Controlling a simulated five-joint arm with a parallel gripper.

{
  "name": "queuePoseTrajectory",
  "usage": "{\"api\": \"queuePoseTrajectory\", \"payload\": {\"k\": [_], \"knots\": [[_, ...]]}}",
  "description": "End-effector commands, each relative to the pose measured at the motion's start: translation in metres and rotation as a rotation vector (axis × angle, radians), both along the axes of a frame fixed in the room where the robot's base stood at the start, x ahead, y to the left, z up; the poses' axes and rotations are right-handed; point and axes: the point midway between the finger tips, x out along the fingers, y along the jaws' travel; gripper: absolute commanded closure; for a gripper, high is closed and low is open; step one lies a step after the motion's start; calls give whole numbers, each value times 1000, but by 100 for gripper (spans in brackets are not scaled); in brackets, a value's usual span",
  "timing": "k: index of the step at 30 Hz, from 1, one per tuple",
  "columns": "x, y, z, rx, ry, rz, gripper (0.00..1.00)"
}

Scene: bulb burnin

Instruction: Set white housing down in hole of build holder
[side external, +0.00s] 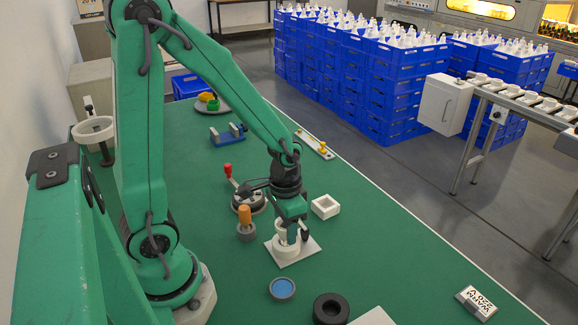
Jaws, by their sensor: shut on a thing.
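My gripper (292,235) points down over the green bench and is shut on the white housing (284,228), a small white round part partly hidden by the fingers. Directly below is the build holder (306,248), a pale square plate with a raised white round part at its middle. The housing is upright, at or just above that raised part. The fingers and housing cover the hole, so I cannot tell whether the housing is inside it.
An orange-handled tool (244,218) and a red-handled clamp (240,187) stand close left. A white square box (325,206) is close right. A blue-filled dish (282,288) and a black ring (331,309) lie in front.

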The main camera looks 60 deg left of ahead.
Motion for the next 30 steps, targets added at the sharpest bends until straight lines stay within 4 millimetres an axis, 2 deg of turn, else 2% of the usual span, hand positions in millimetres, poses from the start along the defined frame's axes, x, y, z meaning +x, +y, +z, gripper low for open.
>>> {"api": "queuePoseTrajectory", "payload": {"k": [30], "knots": [[0,0,-9,0,1,0,79]]}}
